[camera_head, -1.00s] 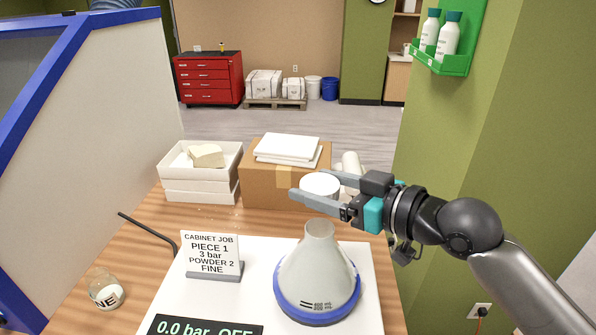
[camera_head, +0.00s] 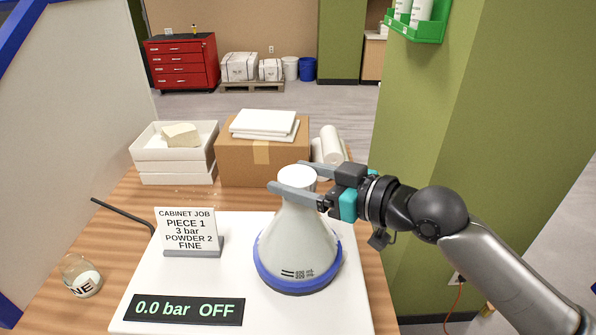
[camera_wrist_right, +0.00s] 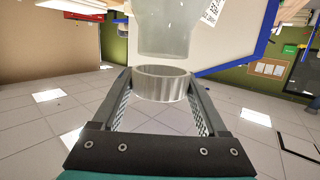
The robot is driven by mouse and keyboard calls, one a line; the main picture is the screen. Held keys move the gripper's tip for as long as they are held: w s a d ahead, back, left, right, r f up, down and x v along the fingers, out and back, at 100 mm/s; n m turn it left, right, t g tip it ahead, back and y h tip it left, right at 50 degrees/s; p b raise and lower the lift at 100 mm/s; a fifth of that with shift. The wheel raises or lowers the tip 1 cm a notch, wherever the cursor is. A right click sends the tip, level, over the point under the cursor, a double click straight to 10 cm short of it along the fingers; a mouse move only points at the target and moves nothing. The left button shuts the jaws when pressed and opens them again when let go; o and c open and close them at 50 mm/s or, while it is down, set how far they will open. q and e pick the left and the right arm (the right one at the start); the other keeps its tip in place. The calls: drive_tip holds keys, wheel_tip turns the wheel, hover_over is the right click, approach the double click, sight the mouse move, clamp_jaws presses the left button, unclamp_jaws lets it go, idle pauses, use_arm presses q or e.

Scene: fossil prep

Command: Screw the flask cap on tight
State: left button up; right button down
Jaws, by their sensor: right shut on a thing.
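The flask (camera_head: 298,245) is a pale cone with a blue band round its base and dark printed marks. It stands upright on a white board (camera_head: 215,275). My right gripper (camera_head: 290,177) reaches in from the right and is shut on the white round flask cap (camera_head: 297,174), right at the flask's mouth. In the right wrist view the ribbed cap (camera_wrist_right: 161,84) is between both fingers, in line with the flask neck (camera_wrist_right: 168,35). The fingers hide part of the mouth. My left gripper is not in view.
A job sign (camera_head: 190,232) and a display reading "0.0 bar OFF" (camera_head: 185,309) are on the board. A small glass jar (camera_head: 81,277) is at the left. A cardboard box (camera_head: 262,163), a white tray (camera_head: 174,165) and white rolls (camera_head: 331,148) are behind.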

drive_tip(key=shift+f, duration=0.3)
drive_tip(key=shift+p, duration=0.4)
idle(0.6)
drive_tip(key=shift+f, duration=0.1)
drive_tip(key=shift+f+b, duration=0.75)
drive_tip(key=shift+f, duration=0.2)
idle(0.4)
idle(0.7)
idle(0.4)
unclamp_jaws()
drive_tip(key=shift+d, duration=0.1)
